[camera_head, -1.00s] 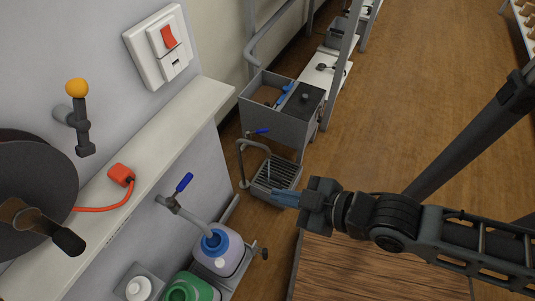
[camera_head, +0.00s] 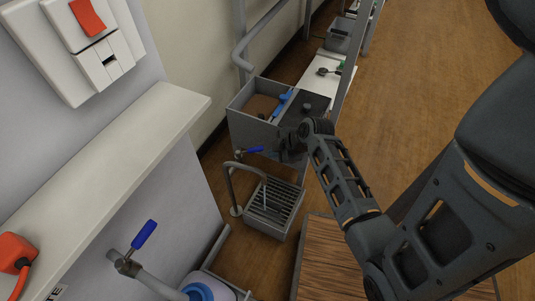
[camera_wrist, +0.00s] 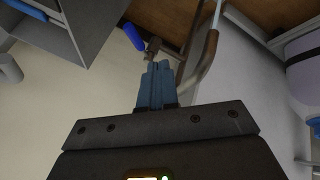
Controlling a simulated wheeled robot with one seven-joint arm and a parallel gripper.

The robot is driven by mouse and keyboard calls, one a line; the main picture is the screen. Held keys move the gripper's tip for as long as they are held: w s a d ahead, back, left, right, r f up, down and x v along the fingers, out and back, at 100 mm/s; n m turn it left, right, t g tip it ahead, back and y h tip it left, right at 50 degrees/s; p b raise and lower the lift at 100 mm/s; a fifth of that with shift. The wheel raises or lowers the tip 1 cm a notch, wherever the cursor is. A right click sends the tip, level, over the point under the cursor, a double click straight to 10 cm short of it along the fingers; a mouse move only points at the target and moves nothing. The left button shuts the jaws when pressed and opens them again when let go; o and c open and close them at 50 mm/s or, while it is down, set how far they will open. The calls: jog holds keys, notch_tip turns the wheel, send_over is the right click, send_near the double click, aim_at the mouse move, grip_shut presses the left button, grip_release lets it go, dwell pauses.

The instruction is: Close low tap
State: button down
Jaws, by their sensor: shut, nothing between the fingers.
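Two taps with blue lever handles are in the head view, and I cannot tell for sure which one is the low tap. One tap (camera_head: 252,150) is on the front of a grey box above a drain grate, its lever lying nearly level. The other tap (camera_head: 142,235) is nearer, on the wall side, its lever tilted up. My gripper (camera_wrist: 158,68) is shut and empty, its blue fingers pointing at the far tap. That tap's blue lever (camera_wrist: 135,36) is just beyond and left of the fingertips in the wrist view. I cannot tell whether they touch.
The grey box (camera_head: 243,127) holds a brown area and a blue item. Below the tap is a slatted drain tray (camera_head: 272,206) with a bent pipe (camera_head: 230,180) beside it. A wall ledge (camera_head: 120,170) runs at left, and a wooden surface (camera_head: 325,262) is at front.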

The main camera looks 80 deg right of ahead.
aim_at(251, 151)
jog(key=w+d+f+b, duration=0.3)
jog(key=w+d+f, duration=0.2)
jog(key=f, duration=0.3)
jog(key=shift+w+f+b, duration=0.15)
jog(key=shift+w+b, duration=0.15)
jog(key=shift+w, duration=0.5)
jog(key=shift+d, duration=0.2)
